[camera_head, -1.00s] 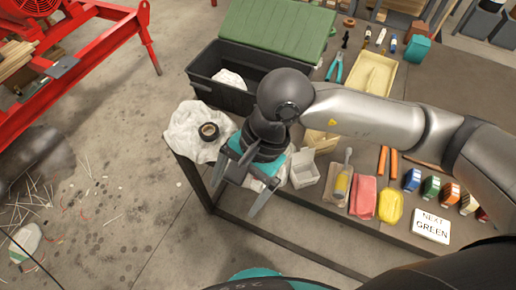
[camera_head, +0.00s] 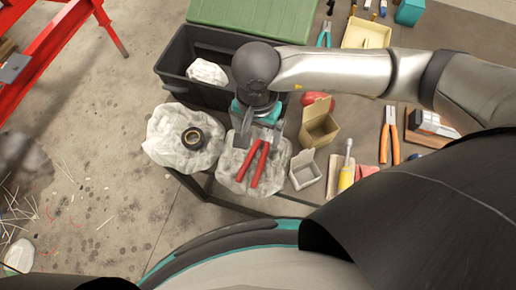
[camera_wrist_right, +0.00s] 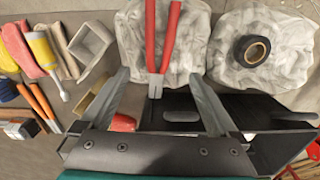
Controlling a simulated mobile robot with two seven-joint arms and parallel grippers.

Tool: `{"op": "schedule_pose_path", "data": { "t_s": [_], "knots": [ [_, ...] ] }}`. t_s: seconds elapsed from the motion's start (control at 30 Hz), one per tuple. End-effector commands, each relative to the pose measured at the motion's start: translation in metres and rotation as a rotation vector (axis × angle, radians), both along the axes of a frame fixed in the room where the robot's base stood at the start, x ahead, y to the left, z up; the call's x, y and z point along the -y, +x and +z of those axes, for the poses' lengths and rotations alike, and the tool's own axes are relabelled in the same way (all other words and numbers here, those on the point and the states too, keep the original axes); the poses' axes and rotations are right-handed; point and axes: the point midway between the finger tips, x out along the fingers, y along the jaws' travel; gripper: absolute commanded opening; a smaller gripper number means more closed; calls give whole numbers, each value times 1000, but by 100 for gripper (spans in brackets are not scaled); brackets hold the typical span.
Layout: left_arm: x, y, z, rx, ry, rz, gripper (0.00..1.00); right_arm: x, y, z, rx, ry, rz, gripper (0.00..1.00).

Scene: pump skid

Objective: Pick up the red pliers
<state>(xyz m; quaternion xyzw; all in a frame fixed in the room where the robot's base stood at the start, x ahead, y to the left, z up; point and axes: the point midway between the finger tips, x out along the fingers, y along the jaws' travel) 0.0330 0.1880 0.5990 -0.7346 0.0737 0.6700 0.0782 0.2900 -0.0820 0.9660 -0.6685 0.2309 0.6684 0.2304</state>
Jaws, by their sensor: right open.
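The red pliers lie on a crumpled white cloth (camera_head: 232,175) at the table's near left corner. Their red handles (camera_head: 259,167) point toward me in the head view, and their metal head is partly hidden by my right gripper. My right gripper (camera_head: 260,137) is open and empty above the head end of the pliers. In the right wrist view, the red pliers (camera_wrist_right: 170,37) show with their grey jaws between the spread fingertips of my right gripper (camera_wrist_right: 158,77). The fingers look apart from the pliers. My left gripper is not in view.
A black bin (camera_head: 172,66) with a green lid (camera_head: 255,14) stands just behind. A roll of black tape (camera_head: 192,138) lies on another white cloth to the left. A small white box (camera_head: 304,170), a cardboard box (camera_head: 320,125) and orange-handled pliers (camera_head: 389,135) lie to the right.

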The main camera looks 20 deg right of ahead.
Motion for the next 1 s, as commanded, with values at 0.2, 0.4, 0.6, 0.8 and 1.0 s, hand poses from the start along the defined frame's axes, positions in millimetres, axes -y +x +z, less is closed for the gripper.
{"op": "schedule_pose_path", "data": {
  "t_s": [0.2, 0.4, 0.6, 0.8, 1.0],
  "knots": [
    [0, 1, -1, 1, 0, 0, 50, 0, 0, -33, 0, 0, 0, 96],
    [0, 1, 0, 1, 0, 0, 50, 1, -1, -46, -2, -1, 0, 96],
    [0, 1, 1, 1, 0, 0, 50, 3, -3, -76, -2, 0, -1, 96],
    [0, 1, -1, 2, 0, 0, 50, 3, -2, -90, 1, 0, 1, 96],
    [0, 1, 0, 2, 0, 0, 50, 3, -2, -90, 1, 0, 1, 96]
  ]
}}
